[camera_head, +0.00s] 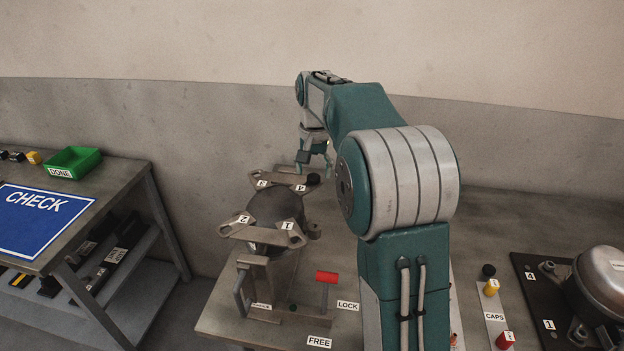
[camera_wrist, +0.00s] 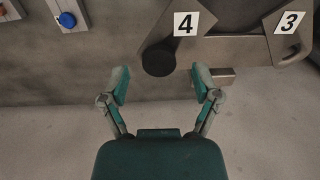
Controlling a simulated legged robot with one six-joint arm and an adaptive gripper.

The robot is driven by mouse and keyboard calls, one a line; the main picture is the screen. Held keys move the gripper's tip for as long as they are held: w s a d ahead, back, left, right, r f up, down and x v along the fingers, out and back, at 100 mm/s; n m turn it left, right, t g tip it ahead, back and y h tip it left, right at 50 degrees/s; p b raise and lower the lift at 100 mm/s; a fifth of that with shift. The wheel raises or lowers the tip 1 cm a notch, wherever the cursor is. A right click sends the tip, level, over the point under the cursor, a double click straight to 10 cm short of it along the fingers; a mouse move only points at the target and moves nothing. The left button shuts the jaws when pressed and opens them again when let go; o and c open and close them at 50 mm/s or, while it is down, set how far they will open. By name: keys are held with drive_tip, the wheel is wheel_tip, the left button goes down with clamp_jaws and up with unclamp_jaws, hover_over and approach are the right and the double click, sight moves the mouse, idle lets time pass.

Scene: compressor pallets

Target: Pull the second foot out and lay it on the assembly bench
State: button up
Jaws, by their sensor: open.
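A compressor body (camera_head: 275,205) is held in a fixture on the bench (camera_head: 225,318), with bracket corners numbered 1 to 4. A black round foot (camera_head: 313,179) sits at the corner marked 4. In the wrist view the same foot (camera_wrist: 158,62) lies between and slightly beyond my open fingertips (camera_wrist: 160,82), and no contact shows. In the head view my gripper (camera_head: 316,155) hangs above the far side of the bracket, near corner 4. No foot is visible at corners 1, 2 and 3.
A red-handled lever (camera_head: 327,277) stands by the LOCK label. At right are a CAPS strip (camera_head: 495,318) and another compressor (camera_head: 601,280) on a dark plate. A left table holds a blue CHECK mat (camera_head: 40,222) and green DONE tray (camera_head: 74,163). My arm hides the bench's middle.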

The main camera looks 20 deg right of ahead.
sight(314, 176)
drive_tip(key=shift+f, duration=0.5)
idle(0.8)
clamp_jaws()
drive_tip(key=shift+r, duration=3.05)
